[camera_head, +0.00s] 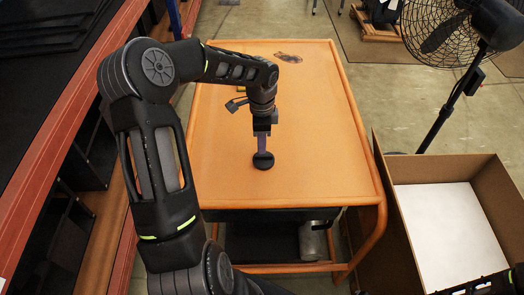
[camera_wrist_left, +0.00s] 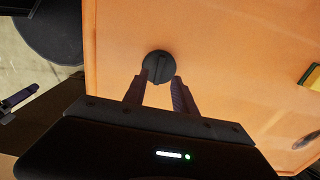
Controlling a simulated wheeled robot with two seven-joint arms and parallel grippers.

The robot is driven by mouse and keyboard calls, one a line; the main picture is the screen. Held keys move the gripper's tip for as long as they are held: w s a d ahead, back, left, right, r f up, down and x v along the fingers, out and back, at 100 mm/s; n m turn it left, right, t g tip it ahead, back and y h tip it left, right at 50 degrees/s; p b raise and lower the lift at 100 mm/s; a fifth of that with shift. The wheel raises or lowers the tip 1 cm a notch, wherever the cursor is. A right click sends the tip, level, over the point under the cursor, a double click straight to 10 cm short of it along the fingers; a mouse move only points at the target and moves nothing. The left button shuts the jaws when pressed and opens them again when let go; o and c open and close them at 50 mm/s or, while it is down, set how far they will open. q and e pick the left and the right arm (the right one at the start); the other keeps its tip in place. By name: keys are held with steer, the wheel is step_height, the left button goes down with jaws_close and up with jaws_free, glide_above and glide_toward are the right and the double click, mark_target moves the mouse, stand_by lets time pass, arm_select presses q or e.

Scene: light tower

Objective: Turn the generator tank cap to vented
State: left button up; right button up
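The round black cap (camera_head: 263,161) sits on the flat orange top (camera_head: 310,120) of a tube-framed unit, which I take for the generator. In the left wrist view the cap (camera_wrist_left: 158,66) shows a raised bar across its middle. No vent mark is readable. My left gripper (camera_head: 262,150) points down over the cap. In the left wrist view its two fingers (camera_wrist_left: 161,80) are apart, one near each side of the cap. I cannot tell whether they touch it.
A yellow item (camera_head: 241,89) and a dark oval mark (camera_head: 288,58) lie toward the back of the orange top. An open cardboard box (camera_head: 393,215) stands at the right. A black fan (camera_head: 440,30) on a stand is behind it. Orange-edged shelving (camera_head: 60,130) runs along the left.

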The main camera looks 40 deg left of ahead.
mark_target(264, 159)
arm_select(q)
step_height(264, 159, down, 6)
steer(key=shift+r+p, duration=0.15)
steer(key=shift+p, duration=0.15)
steer(key=shift+c, duration=0.4)
jaws_close()
